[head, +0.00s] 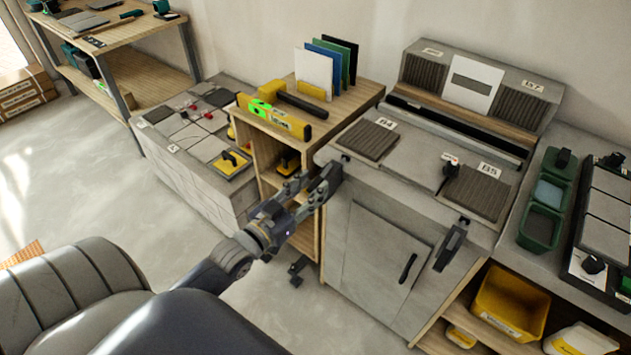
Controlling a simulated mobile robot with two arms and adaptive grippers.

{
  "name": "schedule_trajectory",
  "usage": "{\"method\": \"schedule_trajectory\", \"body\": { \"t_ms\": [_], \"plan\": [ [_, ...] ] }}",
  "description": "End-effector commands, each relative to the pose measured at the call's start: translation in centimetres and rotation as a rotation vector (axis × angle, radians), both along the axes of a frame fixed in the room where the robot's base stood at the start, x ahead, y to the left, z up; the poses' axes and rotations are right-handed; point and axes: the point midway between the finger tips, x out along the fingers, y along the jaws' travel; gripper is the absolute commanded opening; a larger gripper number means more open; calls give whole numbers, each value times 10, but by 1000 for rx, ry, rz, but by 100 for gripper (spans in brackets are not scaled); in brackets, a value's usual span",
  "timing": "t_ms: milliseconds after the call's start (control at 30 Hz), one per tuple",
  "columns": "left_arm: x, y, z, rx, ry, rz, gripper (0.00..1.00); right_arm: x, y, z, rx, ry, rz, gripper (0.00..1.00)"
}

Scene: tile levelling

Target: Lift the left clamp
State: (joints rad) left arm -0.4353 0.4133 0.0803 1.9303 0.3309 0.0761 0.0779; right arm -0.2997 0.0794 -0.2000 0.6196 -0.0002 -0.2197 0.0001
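The left clamp (328,182) is a dark clamp at the left front corner of the grey workbench (385,218). Its upper end is at the bench top's edge and its body hangs down in front. My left gripper (308,191) is right beside it, on its left. Its dark fingers stand apart, with a gap between them, and their tips reach the clamp's body. Whether they touch the clamp cannot be told, as the tips and the clamp overlap. A similar right clamp (452,245) hangs on the bench's front edge further right. My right gripper is not in view.
A wooden shelf unit (345,105) with a yellow level (273,116) stands just left of the bench. Dark ribbed pads (368,140) lie on the bench top. A yellow bin (510,300) sits low at the right. The floor (120,215) at the left is clear.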

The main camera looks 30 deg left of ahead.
Motion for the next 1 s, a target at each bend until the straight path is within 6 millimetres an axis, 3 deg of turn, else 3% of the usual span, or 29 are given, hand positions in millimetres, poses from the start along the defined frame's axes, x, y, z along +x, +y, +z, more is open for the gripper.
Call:
{"method": "schedule_trajectory", "body": {
  "t_ms": [200, 567, 733, 1000],
  "plan": [
    [20, -1, 0, -1, 1, 1, 37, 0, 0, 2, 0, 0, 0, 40],
    [24, -2, -1, 0, 2, 0, 37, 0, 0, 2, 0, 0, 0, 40],
    [23, -2, -1, 0, 2, 0, 0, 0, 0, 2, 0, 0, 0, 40],
    [23, -2, 0, 0, 5, 0, 0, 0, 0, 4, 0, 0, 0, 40]
  ]
}}
